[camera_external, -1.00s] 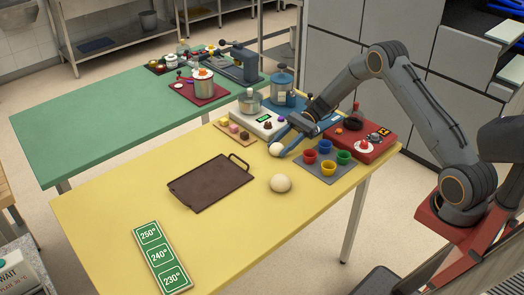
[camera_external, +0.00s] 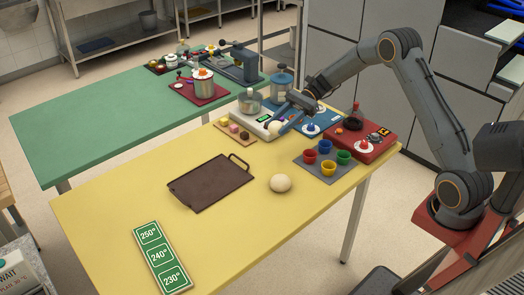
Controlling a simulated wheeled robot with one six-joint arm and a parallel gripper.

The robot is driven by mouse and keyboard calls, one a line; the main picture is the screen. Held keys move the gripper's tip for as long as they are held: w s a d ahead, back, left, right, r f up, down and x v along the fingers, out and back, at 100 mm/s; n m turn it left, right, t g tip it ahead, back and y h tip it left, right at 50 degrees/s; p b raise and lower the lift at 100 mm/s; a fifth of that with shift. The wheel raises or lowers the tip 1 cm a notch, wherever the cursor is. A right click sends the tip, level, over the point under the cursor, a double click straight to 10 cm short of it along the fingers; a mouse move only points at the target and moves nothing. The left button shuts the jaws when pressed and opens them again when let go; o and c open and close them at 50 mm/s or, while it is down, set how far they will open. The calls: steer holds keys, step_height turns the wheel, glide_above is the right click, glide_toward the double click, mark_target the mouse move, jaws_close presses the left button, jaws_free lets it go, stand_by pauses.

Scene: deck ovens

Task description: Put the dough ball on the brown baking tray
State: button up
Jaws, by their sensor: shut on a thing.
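My gripper (camera_external: 279,124) is shut on a smaller pale round thing (camera_external: 274,128), beyond and above the dough ball in the picture. The small round thing shows in front of the white scale; whether it is a second piece of dough or an egg I cannot tell. The fingers partly hide it, and its height above the table is unclear.
A white scale (camera_external: 248,126) with a glass vessel and a small board of colored pieces (camera_external: 234,132) stand near my gripper. A grey mat (camera_external: 311,174) holds several colored cups. A red unit (camera_external: 367,148) stands right. The front of the table is clear around the green temperature sign (camera_external: 162,257).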

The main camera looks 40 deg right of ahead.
steer(key=w+a+b, duration=0.2)
steer(key=w+a, duration=0.1)
steer(key=a, duration=1)
steer(key=b, duration=0.1)
glide_above(214, 178)
steer(key=shift+s+f+p, duration=0.15)
steer(key=shift+f+p, duration=0.25)
steer(key=shift+f, duration=4.25)
steer(key=shift+f, duration=0.1)
steer(key=shift+f, duration=0.1)
steer(key=o, duration=1)
steer(key=shift+o, duration=0.2)
